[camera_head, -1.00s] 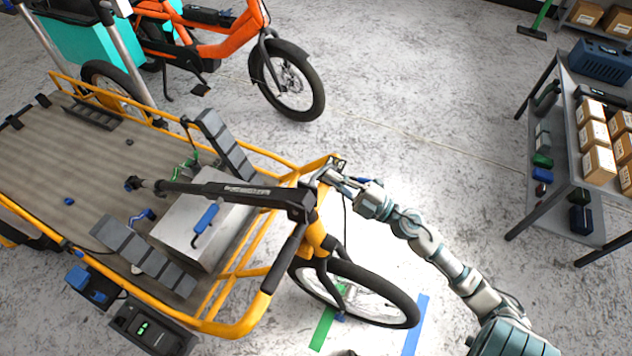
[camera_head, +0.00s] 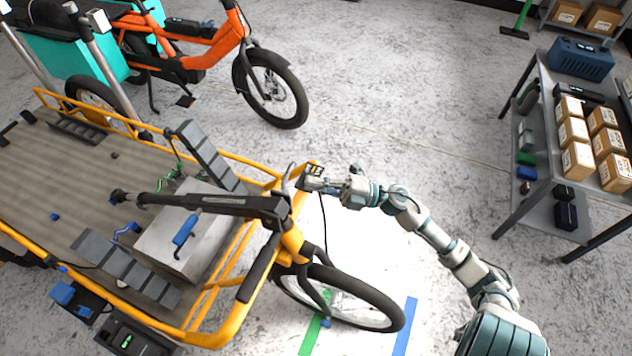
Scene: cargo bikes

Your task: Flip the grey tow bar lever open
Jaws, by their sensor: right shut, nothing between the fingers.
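The black tow bar (camera_head: 215,199) lies across the front of the yellow cargo bike (camera_head: 228,322), with its right end over the bike's head tube. A slim grey piece, which looks like the tow bar lever (camera_head: 289,178), stands up at that end. Its exact angle is hard to tell at this size. My right gripper (camera_head: 306,182) is shut and empty, just right of the grey piece. I cannot tell whether they touch. My left gripper is not in view.
A grey box with a blue-handled tool (camera_head: 184,231) sits on the bike's bed. The front wheel (camera_head: 372,300) is below my right arm. A shelf with cardboard boxes (camera_head: 578,160) stands at the right. An orange bike (camera_head: 200,55) stands behind. Open floor lies between.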

